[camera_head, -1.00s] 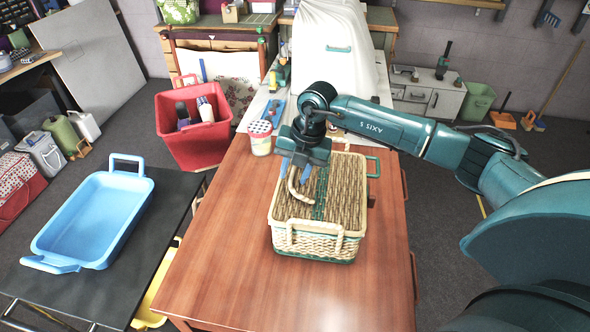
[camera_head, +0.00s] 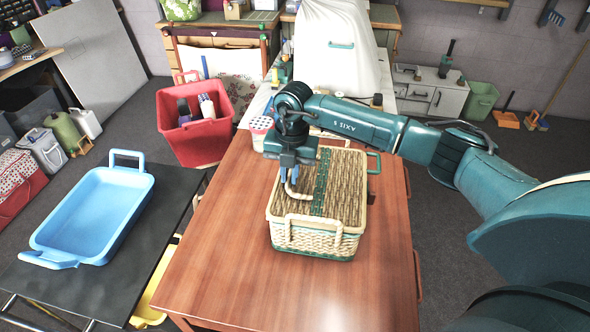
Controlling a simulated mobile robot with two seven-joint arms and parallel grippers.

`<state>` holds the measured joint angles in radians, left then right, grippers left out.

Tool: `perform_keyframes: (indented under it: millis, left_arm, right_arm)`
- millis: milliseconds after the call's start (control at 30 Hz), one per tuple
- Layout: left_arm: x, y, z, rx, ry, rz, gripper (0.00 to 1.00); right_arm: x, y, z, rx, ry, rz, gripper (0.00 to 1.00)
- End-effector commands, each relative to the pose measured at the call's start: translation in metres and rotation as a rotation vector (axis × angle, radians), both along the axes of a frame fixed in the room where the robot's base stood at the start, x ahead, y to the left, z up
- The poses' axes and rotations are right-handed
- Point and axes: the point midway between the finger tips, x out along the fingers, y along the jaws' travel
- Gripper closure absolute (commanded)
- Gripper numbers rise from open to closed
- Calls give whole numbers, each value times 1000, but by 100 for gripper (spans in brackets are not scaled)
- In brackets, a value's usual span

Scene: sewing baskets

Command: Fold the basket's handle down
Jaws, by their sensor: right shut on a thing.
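The wicker basket (camera_head: 340,195) stands on the wooden table, with a closed woven lid, a green band across it and a pale rim. Its curved pale handle (camera_head: 294,190) shows at the lid's left side, low near the left edge. My right gripper (camera_head: 290,177) points down over the basket's left edge and is shut on the handle. The handle's upper part is hidden by the gripper. My left gripper is not in view.
A blue tray (camera_head: 95,215) lies on the black table at left. A red bin (camera_head: 192,140) stands behind. The wooden table's front (camera_head: 270,285) is clear.

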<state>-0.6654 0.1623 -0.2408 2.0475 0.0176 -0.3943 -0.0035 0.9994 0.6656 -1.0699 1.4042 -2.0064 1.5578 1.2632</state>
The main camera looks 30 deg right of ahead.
Motion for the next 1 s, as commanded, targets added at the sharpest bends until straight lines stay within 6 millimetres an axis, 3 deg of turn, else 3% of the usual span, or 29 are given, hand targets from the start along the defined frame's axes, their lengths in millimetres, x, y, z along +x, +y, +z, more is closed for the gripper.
perform_keyframes:
  millis: [367,400,633,1000]
  left_arm:
    - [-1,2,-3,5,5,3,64]
    - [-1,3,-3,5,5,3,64]
    - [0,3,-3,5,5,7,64]
    - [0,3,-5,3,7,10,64]
  right_arm:
    - [1,1,-2,-41,29,1,100]
    - [1,1,-2,-41,29,1,87]
    - [1,1,-2,-40,29,1,68]
    - [1,0,5,-39,26,0,67]
